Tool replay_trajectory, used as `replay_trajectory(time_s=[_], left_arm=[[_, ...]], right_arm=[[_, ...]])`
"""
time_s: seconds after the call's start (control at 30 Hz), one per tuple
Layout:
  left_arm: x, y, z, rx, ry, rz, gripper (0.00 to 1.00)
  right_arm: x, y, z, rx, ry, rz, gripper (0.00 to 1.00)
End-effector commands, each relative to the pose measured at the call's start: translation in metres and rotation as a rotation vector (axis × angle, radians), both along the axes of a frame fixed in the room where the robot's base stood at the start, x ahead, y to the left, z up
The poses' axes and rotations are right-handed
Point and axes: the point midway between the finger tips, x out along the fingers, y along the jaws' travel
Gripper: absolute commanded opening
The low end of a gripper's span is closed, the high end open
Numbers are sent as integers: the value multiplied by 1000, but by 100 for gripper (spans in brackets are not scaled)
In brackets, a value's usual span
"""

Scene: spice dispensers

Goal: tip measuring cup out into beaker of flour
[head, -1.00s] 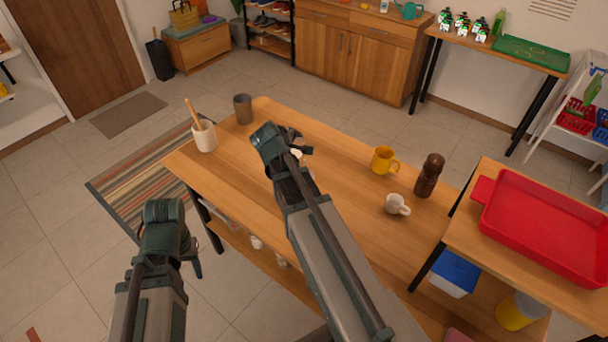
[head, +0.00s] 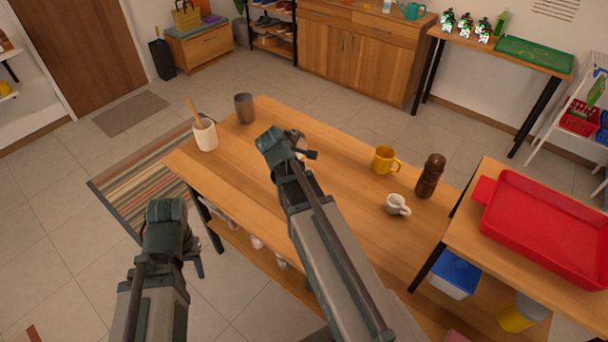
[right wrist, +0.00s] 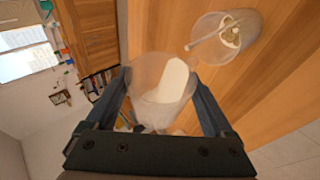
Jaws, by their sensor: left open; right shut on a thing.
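In the right wrist view my right gripper (right wrist: 162,84) is shut on a see-through cup (right wrist: 150,112), which I take as the measuring cup. White matter (right wrist: 174,82) lies aslant inside it. A second clear, round vessel (right wrist: 246,24) is apart from it, up and to the right, over the wood tabletop. It has a pale rod across its mouth and whitish matter inside; I take it as the beaker. In the head view my right gripper (head: 306,153) is above the table, and the arm hides much around it. My left gripper (head: 196,265) is open, left of the table.
On the table (head: 350,225) stand a white crock (head: 205,136) with a wooden utensil, a grey cup (head: 244,108), a yellow mug (head: 384,160), a white mug (head: 397,205) and a brown mill (head: 430,177). A red tray (head: 550,225) is on the right-hand table.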

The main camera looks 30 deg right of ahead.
Motion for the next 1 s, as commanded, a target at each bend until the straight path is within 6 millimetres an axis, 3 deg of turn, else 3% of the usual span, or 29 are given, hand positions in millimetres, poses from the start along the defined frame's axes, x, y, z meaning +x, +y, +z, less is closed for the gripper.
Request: replay_trajectory(time_s=[1.0], left_arm=[[0,0,-16,0,0,0,50]], right_arm=[[1,5,-8,34,-94,3,20]])
